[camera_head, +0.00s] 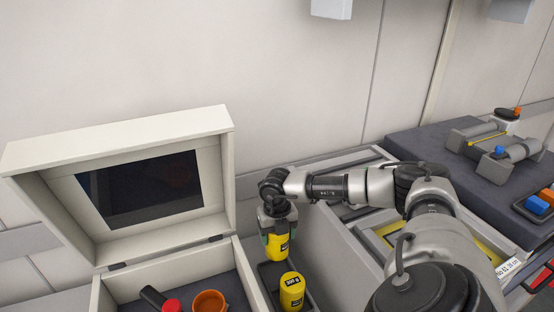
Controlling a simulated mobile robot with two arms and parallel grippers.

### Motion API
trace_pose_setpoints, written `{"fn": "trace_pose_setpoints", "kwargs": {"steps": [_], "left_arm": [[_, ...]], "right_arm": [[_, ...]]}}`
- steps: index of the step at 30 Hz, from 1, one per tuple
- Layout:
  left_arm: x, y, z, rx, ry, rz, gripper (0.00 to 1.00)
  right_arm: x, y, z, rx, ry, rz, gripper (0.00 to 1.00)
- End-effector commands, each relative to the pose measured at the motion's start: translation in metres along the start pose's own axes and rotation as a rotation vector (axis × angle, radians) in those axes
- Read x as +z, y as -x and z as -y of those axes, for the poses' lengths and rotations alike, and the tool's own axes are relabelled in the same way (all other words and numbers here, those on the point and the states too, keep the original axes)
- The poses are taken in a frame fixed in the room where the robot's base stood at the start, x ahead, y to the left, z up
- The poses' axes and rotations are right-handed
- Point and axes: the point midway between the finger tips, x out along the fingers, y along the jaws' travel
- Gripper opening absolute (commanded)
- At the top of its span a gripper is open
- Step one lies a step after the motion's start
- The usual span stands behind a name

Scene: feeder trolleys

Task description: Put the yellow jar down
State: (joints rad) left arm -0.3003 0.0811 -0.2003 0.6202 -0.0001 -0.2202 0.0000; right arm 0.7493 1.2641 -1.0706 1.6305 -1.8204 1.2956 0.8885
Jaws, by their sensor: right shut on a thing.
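A yellow jar (278,249) with dark markings is in my right gripper (278,240), whose fingers are shut on its upper part. The held jar is upright over a narrow dark tray (309,300) beside the open box. I cannot tell whether its base touches the tray. A second yellow jar (292,290) with a dark label stands in the tray, just in front of the held one. My left gripper does not show.
The open white box (245,275) to the left has a raised lid (120,133) and holds an orange cup (209,302) and a red-ended dark item (172,305). On the right, a dark bench (420,142) carries grey fixtures (495,160) and a blue-and-orange tray (537,206).

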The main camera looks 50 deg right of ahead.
Motion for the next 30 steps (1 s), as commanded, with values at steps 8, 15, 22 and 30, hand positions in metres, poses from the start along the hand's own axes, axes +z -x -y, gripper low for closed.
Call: {"fn": "trace_pose_setpoints", "kwargs": {"steps": [8,15,22,30], "left_arm": [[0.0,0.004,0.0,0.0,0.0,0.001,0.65],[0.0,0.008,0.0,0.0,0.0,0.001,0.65],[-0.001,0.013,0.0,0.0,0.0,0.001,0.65],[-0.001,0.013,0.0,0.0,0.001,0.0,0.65]], "right_arm": [[0.0,-0.036,-0.001,0.001,-0.001,-0.002,0.27],[0.001,-0.066,0.0,0.001,-0.002,0.001,0.27],[0.0,-0.095,-0.001,0.001,0.0,-0.001,0.27],[0.001,-0.104,0.0,0.001,-0.001,0.003,0.27]]}}
